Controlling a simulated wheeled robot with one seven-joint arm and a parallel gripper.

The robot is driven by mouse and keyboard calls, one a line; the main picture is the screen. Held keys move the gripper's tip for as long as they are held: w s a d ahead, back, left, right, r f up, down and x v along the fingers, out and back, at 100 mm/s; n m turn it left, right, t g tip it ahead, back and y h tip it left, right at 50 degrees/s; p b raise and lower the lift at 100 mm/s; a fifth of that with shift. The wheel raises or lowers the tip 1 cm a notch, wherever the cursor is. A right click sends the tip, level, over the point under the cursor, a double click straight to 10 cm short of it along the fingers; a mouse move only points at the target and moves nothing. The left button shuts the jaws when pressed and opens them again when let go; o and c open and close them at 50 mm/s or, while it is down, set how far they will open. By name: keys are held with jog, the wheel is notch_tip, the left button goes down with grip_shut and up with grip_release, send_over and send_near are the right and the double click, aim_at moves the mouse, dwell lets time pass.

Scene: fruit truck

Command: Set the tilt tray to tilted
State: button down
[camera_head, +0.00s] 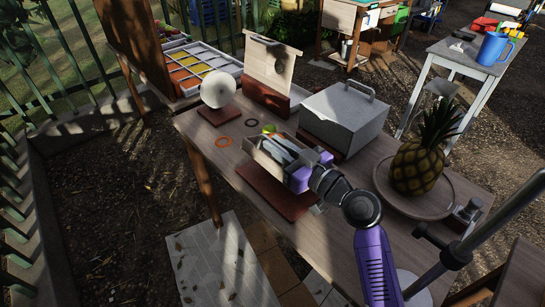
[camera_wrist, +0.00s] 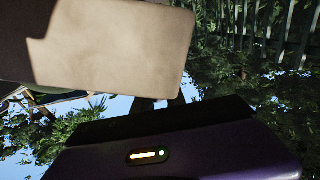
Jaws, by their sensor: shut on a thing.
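The tilt tray (camera_head: 262,160) is a small pale open tray over a reddish-brown base board (camera_head: 280,197) on the wooden table. My gripper (camera_head: 288,153), with purple finger mounts, reaches over the tray from the right and is shut on it. The fingers hide much of the tray's inside, and its exact angle is hard to tell. In the wrist view a pale flat panel (camera_wrist: 110,50), seemingly part of the tray, fills the upper left close to the camera. The dark purple gripper body lies below it.
A grey metal box (camera_head: 343,118) with a handle stands just behind the tray. A pineapple on a round board (camera_head: 415,200) is to the right.

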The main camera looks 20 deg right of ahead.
jog(key=c, duration=1.5)
grip_release()
jog(key=shift+d+f, duration=0.35)
jog(key=shift+d, duration=0.25)
jog(key=shift+o, duration=0.2)
jog(key=shift+a, duration=0.1)
jog(key=shift+a+r, duration=0.2)
notch_tip(320, 180, up, 20)
jog(key=p, duration=0.2)
jog(key=shift+f, duration=0.1)
